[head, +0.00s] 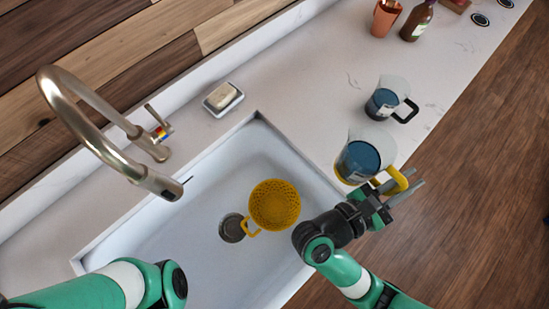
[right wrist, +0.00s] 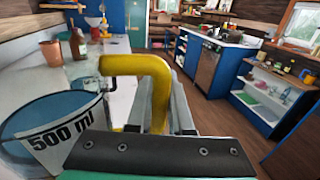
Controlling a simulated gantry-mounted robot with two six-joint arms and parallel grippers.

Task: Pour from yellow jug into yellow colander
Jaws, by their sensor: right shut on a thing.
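The yellow jug (head: 362,158) is a clear measuring jug with a yellow handle and base and dark blue contents. It looks upright near the counter's front edge, right of the sink; I cannot tell whether it touches the counter. My right gripper (head: 399,189) is shut on its handle. In the right wrist view the yellow handle (right wrist: 138,66) stands between the fingers, and the jug's wall reads "500 ml". The yellow colander (head: 274,205) sits in the sink, left of the jug, with its handle toward the lower left. My left gripper is out of view; only its arm shows.
A similar jug with a black handle (head: 384,101) stands behind the yellow one. The white sink (head: 210,180) has a dark drain (head: 232,228) beside the colander. A curved faucet (head: 100,125) reaches over its left side. A soap dish (head: 222,99), copper cup (head: 385,18) and brown bottle (head: 417,21) stand on the counter.

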